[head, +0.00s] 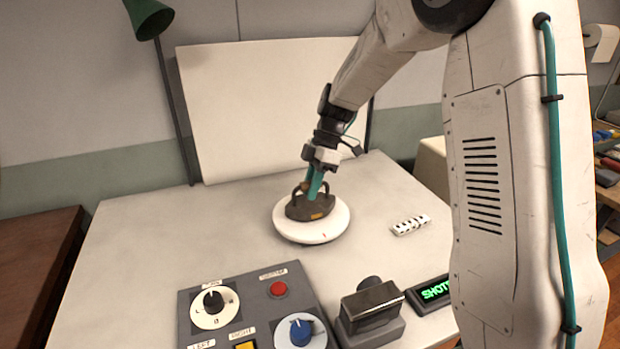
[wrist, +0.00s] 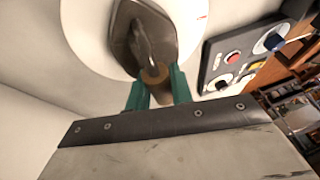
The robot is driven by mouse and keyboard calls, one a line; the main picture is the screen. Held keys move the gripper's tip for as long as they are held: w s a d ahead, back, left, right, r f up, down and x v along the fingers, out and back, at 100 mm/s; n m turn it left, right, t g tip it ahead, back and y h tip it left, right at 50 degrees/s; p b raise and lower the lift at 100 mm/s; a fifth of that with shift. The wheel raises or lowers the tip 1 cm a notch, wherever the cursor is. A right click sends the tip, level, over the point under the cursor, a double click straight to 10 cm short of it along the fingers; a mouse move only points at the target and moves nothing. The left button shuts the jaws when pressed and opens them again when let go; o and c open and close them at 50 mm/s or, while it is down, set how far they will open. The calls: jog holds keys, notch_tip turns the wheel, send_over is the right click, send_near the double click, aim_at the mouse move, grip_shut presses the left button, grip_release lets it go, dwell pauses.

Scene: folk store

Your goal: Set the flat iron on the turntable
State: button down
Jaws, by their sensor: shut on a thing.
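The flat iron (head: 311,207) is dark brown with a handle on top. It is upright over the round white turntable (head: 311,231), near its middle, and seems to rest on it; I cannot tell whether a small gap is left. My gripper (head: 314,184) has teal fingers and is shut on the iron's handle from above. In the wrist view the fingers (wrist: 158,92) close around the light brown end of the handle, and the iron's dark body (wrist: 135,35) shows over the white turntable disc (wrist: 90,40). The fingers hide part of the handle.
A control box (head: 255,310) with dials and buttons stands at the front. Beside it are a grey block with a dark top (head: 370,308) and a green-lit display (head: 432,291). A small white strip (head: 410,225) lies right of the turntable. A white backdrop (head: 265,110) stands behind. The table's left is clear.

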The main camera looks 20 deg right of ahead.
jog(key=shift+f, duration=0.15)
jog(key=shift+f, duration=0.1)
jog(key=c, duration=1.2)
grip_release()
jog(key=shift+c, duration=0.2)
